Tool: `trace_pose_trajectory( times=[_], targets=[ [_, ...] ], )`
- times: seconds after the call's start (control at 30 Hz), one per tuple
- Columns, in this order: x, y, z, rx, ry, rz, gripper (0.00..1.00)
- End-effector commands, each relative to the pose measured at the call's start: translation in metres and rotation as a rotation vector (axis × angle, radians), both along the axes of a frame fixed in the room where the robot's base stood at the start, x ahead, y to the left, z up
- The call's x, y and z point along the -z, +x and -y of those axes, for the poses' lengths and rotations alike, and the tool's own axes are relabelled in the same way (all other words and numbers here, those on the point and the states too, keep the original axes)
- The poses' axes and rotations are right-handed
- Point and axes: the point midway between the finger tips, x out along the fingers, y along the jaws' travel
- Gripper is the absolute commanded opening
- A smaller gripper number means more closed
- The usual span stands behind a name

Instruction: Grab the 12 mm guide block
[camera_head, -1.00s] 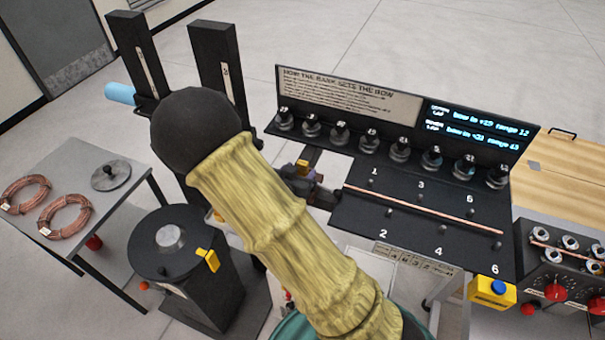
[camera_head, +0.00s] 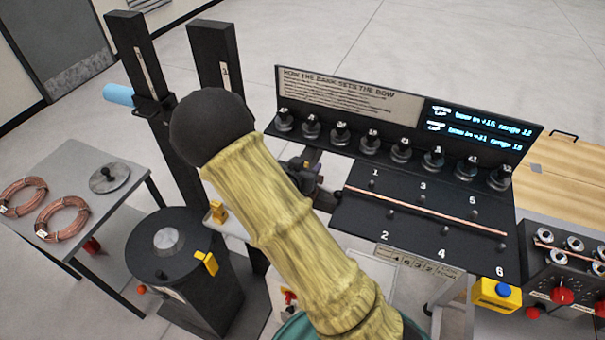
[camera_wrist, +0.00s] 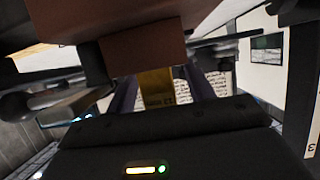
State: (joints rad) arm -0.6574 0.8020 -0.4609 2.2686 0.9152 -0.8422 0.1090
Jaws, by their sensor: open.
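In the wrist view, a yellow block (camera_wrist: 157,88) with dark lettering, which seems to include "12", stands between the two fingers of my gripper (camera_wrist: 163,92). The fingers are open on either side of it; I cannot tell whether either touches it. A brown block (camera_wrist: 145,45) lies over its upper end in that view. In the head view, my arm hides much of the area around the gripper. A yellow block (camera_head: 218,212) shows on a pale ledge left of my arm; I cannot tell whether it is the same one.
A black bank panel (camera_head: 440,235) with numbered pins and a copper tube (camera_head: 430,212) stands to the right. A black drum (camera_head: 180,270) with a yellow piece (camera_head: 206,262) stands left, near two black posts. A grey table (camera_head: 105,205) holds copper coils.

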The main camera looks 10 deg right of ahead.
Motion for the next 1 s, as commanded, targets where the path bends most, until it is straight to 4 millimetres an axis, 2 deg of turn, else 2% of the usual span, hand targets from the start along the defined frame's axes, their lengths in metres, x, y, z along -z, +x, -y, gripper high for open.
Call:
trace_pose_trajectory(
  times=[0.07, 0.33, 0.73, 0.87, 1.0],
  targets=[
    [0.000, 0.000, 0.000, 0.000, 0.000, 0.000, 0.53],
    [0.000, 0.000, 0.000, 0.000, 0.000, 0.000, 0.02],
    [-0.006, 0.000, 0.000, 0.001, 0.000, 0.003, 0.00],
    [-0.018, 0.000, -0.001, 0.000, 0.002, 0.005, 0.00],
    [-0.039, 0.000, -0.001, 0.000, 0.003, 0.007, 0.00]
  ],
)
